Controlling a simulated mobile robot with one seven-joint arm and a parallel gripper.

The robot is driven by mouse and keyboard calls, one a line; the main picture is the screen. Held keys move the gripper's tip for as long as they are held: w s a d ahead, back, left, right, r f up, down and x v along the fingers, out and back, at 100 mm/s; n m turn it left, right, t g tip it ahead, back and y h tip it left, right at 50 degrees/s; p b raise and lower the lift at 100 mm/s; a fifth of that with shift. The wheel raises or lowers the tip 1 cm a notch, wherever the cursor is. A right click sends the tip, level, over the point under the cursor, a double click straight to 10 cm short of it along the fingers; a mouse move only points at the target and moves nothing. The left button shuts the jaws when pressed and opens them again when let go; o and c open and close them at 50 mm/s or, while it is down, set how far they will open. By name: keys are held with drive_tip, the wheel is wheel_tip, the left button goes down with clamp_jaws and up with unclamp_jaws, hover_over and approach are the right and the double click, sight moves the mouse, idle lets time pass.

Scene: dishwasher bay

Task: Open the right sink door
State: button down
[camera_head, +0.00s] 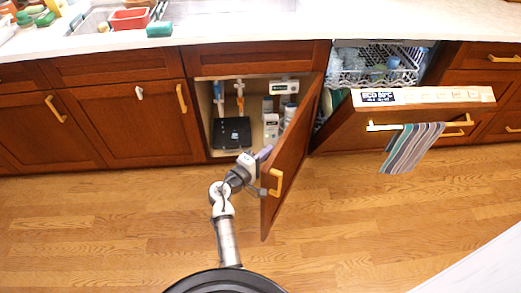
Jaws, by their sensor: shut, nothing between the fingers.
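The right sink door (291,140) is a brown wooden panel, hinged at its right side and swung well out from the cabinet. Its yellow handle (276,182) is on the outer face near the free edge. The cabinet interior (208,103) is exposed. My gripper (264,153) is at the door's inner side, close to the panel near its free edge. It is shut with nothing in it. Whether the fingers touch the door cannot be told. The handle is on the opposite face from my gripper.
The left sink door (130,122) is shut. Wooden floor (130,220) is clear at left.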

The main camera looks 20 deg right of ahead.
drive_tip(key=s+d+p, duration=0.1)
drive_tip(key=s+d, duration=1.2)
drive_tip(key=d, duration=0.3)
drive_tip(key=shift+s+d+p, duration=0.2)
drive_tip(key=shift+s+p, duration=0.15)
drive_tip(key=shift+s, duration=0.05)
drive_tip(key=shift+w+a, duration=0.1)
drive_tip(key=shift+a, duration=0.05)
